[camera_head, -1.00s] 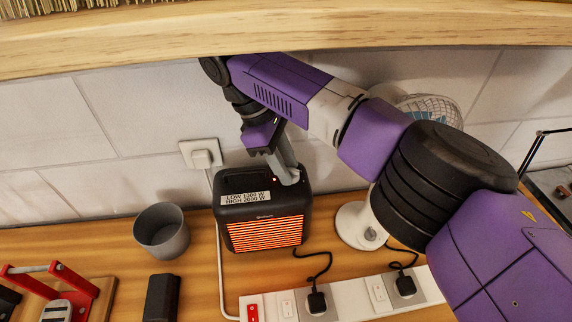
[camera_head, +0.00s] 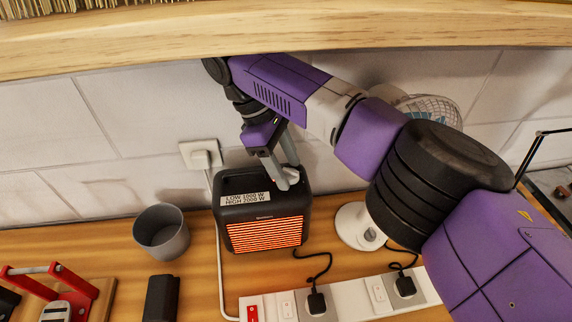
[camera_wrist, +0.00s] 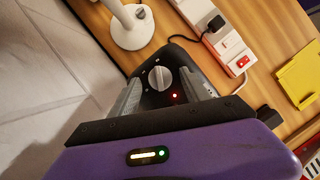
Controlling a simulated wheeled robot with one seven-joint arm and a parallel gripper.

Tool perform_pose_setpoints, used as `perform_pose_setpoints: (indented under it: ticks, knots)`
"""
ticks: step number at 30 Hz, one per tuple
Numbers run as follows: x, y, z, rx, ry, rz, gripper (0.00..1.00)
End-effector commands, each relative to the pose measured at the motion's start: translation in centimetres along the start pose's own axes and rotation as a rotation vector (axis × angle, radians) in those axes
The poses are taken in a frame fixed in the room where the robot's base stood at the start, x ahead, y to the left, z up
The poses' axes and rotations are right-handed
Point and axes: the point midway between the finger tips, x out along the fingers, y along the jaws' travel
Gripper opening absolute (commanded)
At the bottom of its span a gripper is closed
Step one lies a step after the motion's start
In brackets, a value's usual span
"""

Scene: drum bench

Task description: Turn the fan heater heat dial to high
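The fan heater (camera_head: 262,215) is a black box with an orange glowing grille, standing on the bench against the wall. Its label reads LOW 1000 W, HIGH 2000 W. The round grey heat dial (camera_wrist: 160,77) is on its top, with a raised grip ridge and small marks around it; I cannot read its setting. A red light (camera_wrist: 176,96) glows beside the dial. My gripper (camera_wrist: 163,92) is open over the heater top, one finger on each side of the dial in the wrist view. I cannot tell whether the fingers touch it. It also shows in the head view (camera_head: 288,178).
A power strip (camera_head: 345,297) with plugs and a red switch lies in front. A grey cup (camera_head: 162,231) stands left. A fan (camera_head: 360,226) stands right, partly behind my arm. A wooden shelf (camera_head: 290,38) hangs above.

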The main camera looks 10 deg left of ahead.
Motion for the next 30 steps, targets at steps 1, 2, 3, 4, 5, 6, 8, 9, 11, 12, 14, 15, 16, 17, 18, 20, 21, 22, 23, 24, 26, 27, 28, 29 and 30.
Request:
perform_pose_setpoints:
  ticks: [1, 2, 3, 4, 5, 6, 8, 9, 11, 12, 14, 15, 16, 17, 18, 20, 21, 22, 23, 24, 26, 27, 28, 29, 30]
  knots:
    - [0.0, 0.0, 0.0, 0.0, 0.0, 0.0, 0.55]
    - [0.0, 0.0, 0.0, 0.0, 0.0, 0.0, 0.55]
    - [-0.1, 0.0, 0.0, 0.0, 0.0, 0.001, 0.55]
    - [-0.2, 0.0, 0.0, 0.0, 0.0, 0.001, 0.55]
    - [-0.3, 0.0, 0.0, 0.0, 0.0, 0.001, 0.55]
    - [-0.7, 0.1, 0.0, 0.0, 0.0, 0.002, 0.55]
    - [-1.4, 0.1, 0.0, 0.0, 0.0, 0.003, 0.55]
    - [-1.9, 0.1, 0.0, 0.0, 0.0, 0.005, 0.55]
    - [-2.9, 0.1, 0.0, 0.001, 0.001, 0.005, 0.55]
    - [-3.7, 0.1, 0.0, 0.001, 0.0, 0.004, 0.55]
    - [-4.6, 0.1, 0.0, 0.001, -0.001, 0.004, 0.55]
    - [-5.3, 0.0, 0.0, 0.002, 0.001, 0.003, 0.55]
    - [-5.7, 0.1, 0.0, 0.003, 0.001, 0.003, 0.55]
    - [-6.1, 0.0, 0.0, 0.002, -0.001, 0.003, 0.55]
    - [-6.6, 0.0, 0.0, 0.001, -0.001, 0.002, 0.55]
    - [-7.1, 0.0, 0.0, 0.001, -0.001, 0.001, 0.55]
    - [-7.4, 0.1, 0.0, 0.001, 0.0, 0.001, 0.55]
    - [-7.6, 0.0, 0.0, 0.001, 0.0, 0.001, 0.55]
    - [-7.7, 0.0, 0.0, 0.001, 0.0, 0.001, 0.55]
    - [-7.8, 0.0, 0.0, 0.001, 0.0, 0.001, 0.55]
    - [-7.8, 0.0, 0.0, 0.0, 0.0, 0.0, 0.55]
    - [-7.8, 0.0, 0.0, 0.0, 0.0, 0.0, 0.55]
    - [-7.8, 0.0, 0.0, 0.0, 0.0, 0.0, 0.55]
    - [-7.8, 0.0, 0.0, 0.0, 0.0, 0.0, 0.55]
    - [-7.8, 0.0, 0.0, 0.0, 0.0, 0.0, 0.55]
